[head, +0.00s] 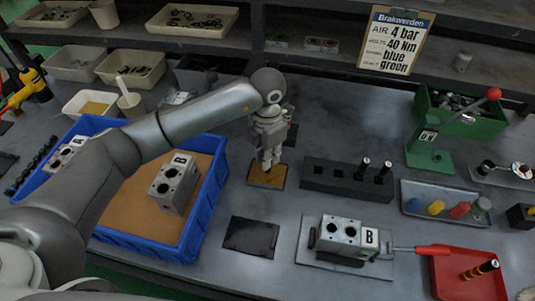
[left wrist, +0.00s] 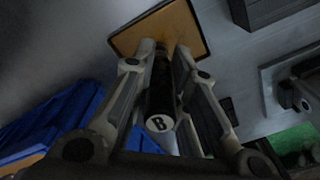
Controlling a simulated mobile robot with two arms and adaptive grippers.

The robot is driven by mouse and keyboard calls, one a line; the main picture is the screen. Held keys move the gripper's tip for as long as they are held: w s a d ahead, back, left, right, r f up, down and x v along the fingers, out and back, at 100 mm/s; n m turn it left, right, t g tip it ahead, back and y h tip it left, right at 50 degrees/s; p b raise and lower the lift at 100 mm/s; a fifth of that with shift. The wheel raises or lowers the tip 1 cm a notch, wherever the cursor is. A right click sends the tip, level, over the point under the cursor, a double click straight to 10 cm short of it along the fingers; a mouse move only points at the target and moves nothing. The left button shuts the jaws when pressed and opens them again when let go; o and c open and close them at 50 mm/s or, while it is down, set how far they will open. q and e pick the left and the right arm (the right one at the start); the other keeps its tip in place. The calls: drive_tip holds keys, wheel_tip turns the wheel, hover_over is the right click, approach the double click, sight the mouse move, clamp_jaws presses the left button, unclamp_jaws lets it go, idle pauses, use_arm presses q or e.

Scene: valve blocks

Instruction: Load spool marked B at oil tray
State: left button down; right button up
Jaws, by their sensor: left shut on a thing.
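My left gripper (head: 268,161) is above the small oil tray (head: 279,184), a dark-rimmed plate with an amber surface. In the left wrist view the gripper (left wrist: 165,100) is shut on a dark spool (left wrist: 161,103), whose white end cap carries the letter B. The spool points down toward the amber surface of the oil tray (left wrist: 185,30). I cannot tell whether its lower end touches the tray. In the head view the fingers mostly hide the spool. My right gripper is not in view.
A black rack (head: 325,178) holds two upright spools just right of the oil tray. A grey valve block marked B (head: 340,238) sits on a plate in front. A blue crate (head: 213,195) with blocks stands left. A red tray (head: 450,285) holds another spool. A green press (head: 430,155) stands right.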

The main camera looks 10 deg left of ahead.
use_arm(q)
drive_tip(key=shift+f, duration=0.25)
idle(0.5)
drive_tip(key=shift+f+b, duration=0.2)
drive_tip(key=shift+b, duration=0.2)
drive_tip(key=shift+f, duration=0.1)
idle(1.3)
wheel_tip(320, 180, up, 2)
drive_tip(key=shift+r+p, duration=0.1)
drive_tip(key=shift+p, duration=0.3)
drive_tip(key=shift+r+p, duration=1.25)
drive_tip(key=shift+r, duration=1.25)
